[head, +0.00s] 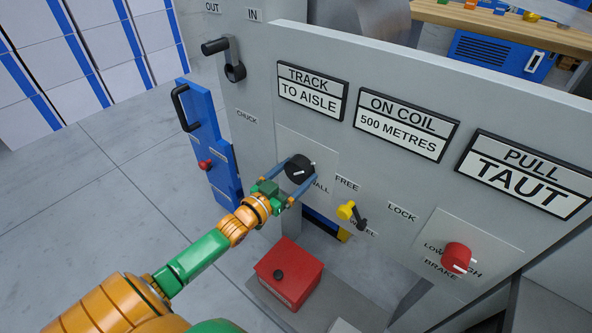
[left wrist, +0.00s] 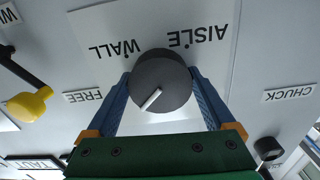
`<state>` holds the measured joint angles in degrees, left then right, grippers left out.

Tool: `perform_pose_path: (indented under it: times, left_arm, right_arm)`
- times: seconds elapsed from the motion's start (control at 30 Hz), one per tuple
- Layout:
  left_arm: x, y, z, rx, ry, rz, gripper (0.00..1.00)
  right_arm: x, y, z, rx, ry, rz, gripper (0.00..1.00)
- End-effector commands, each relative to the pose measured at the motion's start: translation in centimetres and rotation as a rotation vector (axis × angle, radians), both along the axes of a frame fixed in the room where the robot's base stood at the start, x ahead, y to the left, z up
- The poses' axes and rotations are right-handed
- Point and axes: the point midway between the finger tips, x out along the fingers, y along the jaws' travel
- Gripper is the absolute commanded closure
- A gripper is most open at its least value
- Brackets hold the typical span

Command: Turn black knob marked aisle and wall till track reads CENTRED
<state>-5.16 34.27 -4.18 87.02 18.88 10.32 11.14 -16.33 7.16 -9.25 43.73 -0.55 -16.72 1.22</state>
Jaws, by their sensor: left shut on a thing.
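The black knob (head: 300,168) sits on the grey panel (head: 400,180), under the track sign (head: 312,92), which reads TRACK TO AISLE. My left gripper (head: 302,170) has a blue finger on either side of the knob and is shut on it. In the left wrist view the knob (left wrist: 161,80) shows a white pointer line, between the fingers of the gripper (left wrist: 160,90). The labels WALL (left wrist: 115,50) and AISLE (left wrist: 198,37) appear upside down there. The AISLE label is hidden in the head view. My right gripper is not in view.
A yellow lever (head: 346,211) marked FREE, LOCK and WHEEL is just right of the knob. A red brake knob (head: 458,258) is farther right. A black crank (head: 232,68) is above left. A red box (head: 289,272) stands below. Open floor lies left.

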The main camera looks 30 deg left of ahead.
Motion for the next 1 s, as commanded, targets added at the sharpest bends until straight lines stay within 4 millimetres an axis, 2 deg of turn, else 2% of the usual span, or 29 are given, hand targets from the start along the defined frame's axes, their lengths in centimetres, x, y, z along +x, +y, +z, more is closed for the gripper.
perform_pose_path:
  times: [0.4,0.97,1.0]
  left_arm:
    - [0.0,0.0,0.0,0.198,-0.015,0.0,0.68]
    - [0.0,0.1,-0.1,0.231,-0.017,0.0,0.68]
    - [0.0,0.1,-0.1,0.231,-0.017,0.0,0.04]
  right_arm:
    - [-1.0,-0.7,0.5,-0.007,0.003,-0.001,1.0]
    - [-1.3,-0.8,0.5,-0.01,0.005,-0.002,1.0]
    - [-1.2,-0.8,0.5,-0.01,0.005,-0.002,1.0]
